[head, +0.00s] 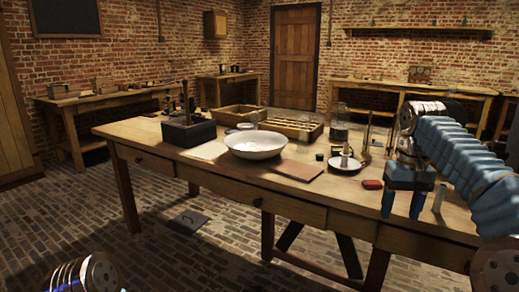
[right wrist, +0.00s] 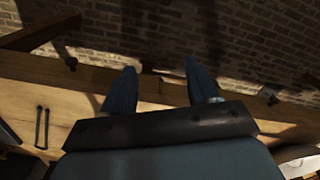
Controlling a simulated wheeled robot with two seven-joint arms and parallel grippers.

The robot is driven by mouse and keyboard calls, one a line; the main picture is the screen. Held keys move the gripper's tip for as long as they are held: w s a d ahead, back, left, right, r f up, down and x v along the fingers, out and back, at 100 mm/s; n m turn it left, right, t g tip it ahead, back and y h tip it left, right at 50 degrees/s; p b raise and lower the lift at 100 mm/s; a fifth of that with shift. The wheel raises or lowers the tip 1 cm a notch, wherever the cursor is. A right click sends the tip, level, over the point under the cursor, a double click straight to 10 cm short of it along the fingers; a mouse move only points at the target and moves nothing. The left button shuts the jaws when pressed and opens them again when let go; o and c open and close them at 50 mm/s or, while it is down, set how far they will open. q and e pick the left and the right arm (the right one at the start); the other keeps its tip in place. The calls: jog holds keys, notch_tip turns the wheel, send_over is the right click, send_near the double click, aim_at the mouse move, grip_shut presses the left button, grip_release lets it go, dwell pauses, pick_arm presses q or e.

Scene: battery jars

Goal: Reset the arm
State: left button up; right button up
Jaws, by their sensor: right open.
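My right gripper (head: 403,208) hangs at the right front part of the wooden table (head: 215,165), with its blue fingers pointing down. In the right wrist view its two fingers (right wrist: 160,88) are apart with nothing between them, near the table's edge and the brick floor. My right arm (head: 465,165) comes in bent from the right. My left gripper is not in view; only a round part of my left arm (head: 85,274) shows at the lower left.
On the table are a white bowl (head: 256,146), a brown tile (head: 298,171), a small red object (head: 372,184), a white plate (head: 336,164), a dark block-like stand (head: 188,132), wooden trays (head: 293,128) and a glass jar (head: 340,122). A small metal cylinder (head: 439,198) stands beside the right gripper.

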jog(key=w+a+f+n+y, duration=0.1)
jog(key=w+a+f, duration=0.25)
jog(key=f, duration=0.55)
jog(key=w+a+f+n, duration=0.15)
jog(key=a+f, duration=0.25)
jog(key=f, duration=0.6)
jog(key=s+a+f+y, duration=0.15)
jog(key=a+f, duration=0.25)
jog(key=f, duration=0.4)
jog(key=s+a+f+y, duration=0.1)
jog(key=s+a+f, duration=0.15)
jog(key=f, duration=0.65)
jog(key=s+a+f+m, duration=0.1)
jog(key=s+a+f, duration=0.5)
jog(key=s+f, duration=0.55)
jog(key=s+a+f+m, duration=0.1)
jog(key=s+f, duration=0.3)
jog(key=s, duration=0.8)
jog(key=shift+a+f+t+y, duration=0.15)
jog(key=shift+f+t+y, duration=0.15)
jog(key=shift+f+y, duration=0.05)
jog(key=shift+m, duration=0.25)
